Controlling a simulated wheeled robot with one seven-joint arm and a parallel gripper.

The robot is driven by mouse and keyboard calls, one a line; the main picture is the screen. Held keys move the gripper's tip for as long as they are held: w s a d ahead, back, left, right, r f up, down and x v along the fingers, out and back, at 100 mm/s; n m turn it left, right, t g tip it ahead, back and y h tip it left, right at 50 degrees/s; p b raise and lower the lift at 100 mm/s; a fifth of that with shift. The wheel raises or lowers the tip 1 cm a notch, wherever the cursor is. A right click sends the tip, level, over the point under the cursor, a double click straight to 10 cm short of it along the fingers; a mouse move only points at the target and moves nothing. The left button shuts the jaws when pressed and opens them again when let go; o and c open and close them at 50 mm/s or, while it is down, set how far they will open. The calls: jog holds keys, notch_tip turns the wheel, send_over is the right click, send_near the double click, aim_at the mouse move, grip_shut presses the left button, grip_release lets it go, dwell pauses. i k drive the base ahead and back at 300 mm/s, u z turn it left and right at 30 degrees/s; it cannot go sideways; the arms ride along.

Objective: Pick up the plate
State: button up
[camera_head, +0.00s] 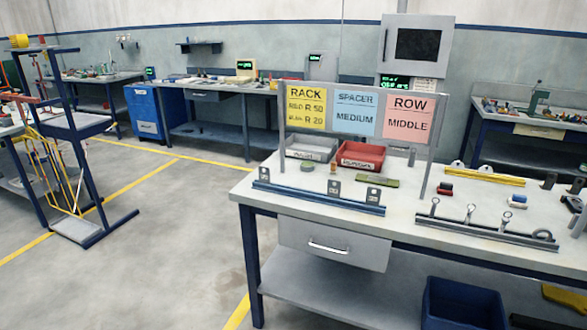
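My gripper is not in this view. No single thing stands out clearly as the plate. Small grey upright plates with holes (334,187) stand in a row along a blue bar (318,198) near the front left of the nearest workbench (235,186). A flat olive-green piece (378,182) lies behind the bar's right part. A second bar (487,233) farther right carries several ring-topped pins. A yellow bar (488,176) lies at the back right of the bench.
A sign frame with RACK (306,106), SPACER (355,112) and ROW MIDDLE (408,116) cards stands over the bench. A blue crate (463,305) sits below. Floor at left is open.

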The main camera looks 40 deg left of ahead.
aim_at(264, 177)
jog(key=u, duration=0.45)
jog(key=i, duration=1.5)
jog(key=u, duration=1.7)
jog(key=i, duration=0.95)
jog(key=u, duration=1.05)
